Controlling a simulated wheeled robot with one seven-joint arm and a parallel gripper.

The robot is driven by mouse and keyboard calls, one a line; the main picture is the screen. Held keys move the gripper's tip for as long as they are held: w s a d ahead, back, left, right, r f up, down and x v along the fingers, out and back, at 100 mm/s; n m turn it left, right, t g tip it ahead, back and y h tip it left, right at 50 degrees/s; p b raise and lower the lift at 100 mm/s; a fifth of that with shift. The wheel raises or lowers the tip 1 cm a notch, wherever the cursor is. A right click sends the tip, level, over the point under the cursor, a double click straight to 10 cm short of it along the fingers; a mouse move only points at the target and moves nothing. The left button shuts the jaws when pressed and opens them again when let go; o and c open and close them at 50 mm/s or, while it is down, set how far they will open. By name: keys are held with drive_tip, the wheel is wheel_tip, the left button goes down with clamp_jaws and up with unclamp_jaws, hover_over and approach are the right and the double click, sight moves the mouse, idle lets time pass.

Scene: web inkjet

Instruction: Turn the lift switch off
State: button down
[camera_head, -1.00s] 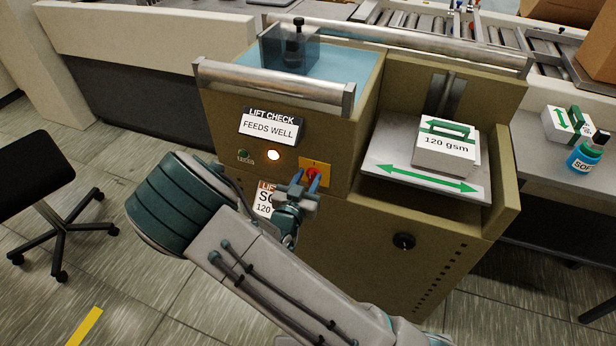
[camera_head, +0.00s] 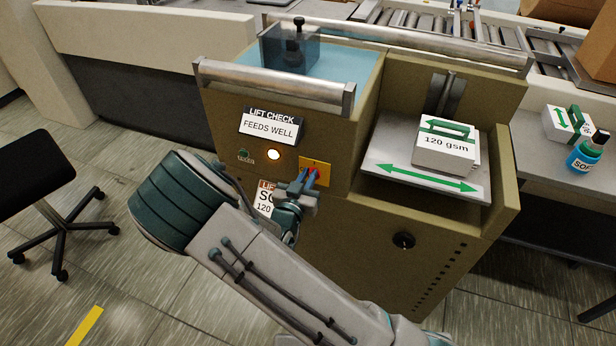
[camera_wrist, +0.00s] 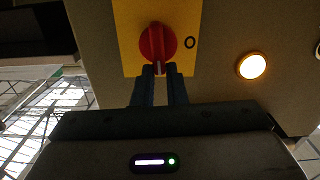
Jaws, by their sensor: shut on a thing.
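The lift switch is a red rotary knob (camera_wrist: 157,43) on a yellow plate (camera_wrist: 189,62) on the olive machine's front; an "O" mark shows beside the knob in the wrist view. In the head view the yellow plate (camera_head: 322,172) shows, with the knob mostly hidden by my fingers. My gripper (camera_wrist: 158,72) is shut on the knob's grip, one blue finger on each side of it. It also shows in the head view (camera_head: 307,180).
A "LIFT CHECK FEEDS WELL" sign (camera_head: 270,127) is above the lamp, and a dark green button (camera_head: 244,156) is to its left. A white "120 gsm" pack (camera_head: 445,148) rests on the tray (camera_head: 388,165) at right. A black chair (camera_head: 35,175) stands on the floor at left.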

drive_tip(key=n, duration=0.2)
drive_tip(key=a+n+p, duration=0.1)
drive_tip(key=n, duration=0.2)
drive_tip(key=shift+w+f, duration=0.1)
drive_tip(key=shift+w, duration=0.1)
drive_tip(key=shift+w+a+f+n+p, duration=0.15)
drive_tip(key=shift+f+n+p, duration=0.25)
drive_tip(key=shift+n, duration=1.65)
drive_tip(key=shift+s+a+f+n+p, duration=0.1)
drive_tip(key=shift+a+f+n+p, duration=0.25)
drive_tip(key=shift+n, duration=1.65)
drive_tip(key=shift+w+a+f+n+p, duration=0.1)
drive_tip(key=shift+f+n+p, duration=0.4)
drive_tip(key=shift+n, duration=1.55)
drive_tip(key=c, duration=1.5)
unclamp_jaws()
drive_tip(key=shift+o, duration=0.2)
drive_tip(key=b+v, duration=0.1)
drive_tip(key=v, duration=1.3)
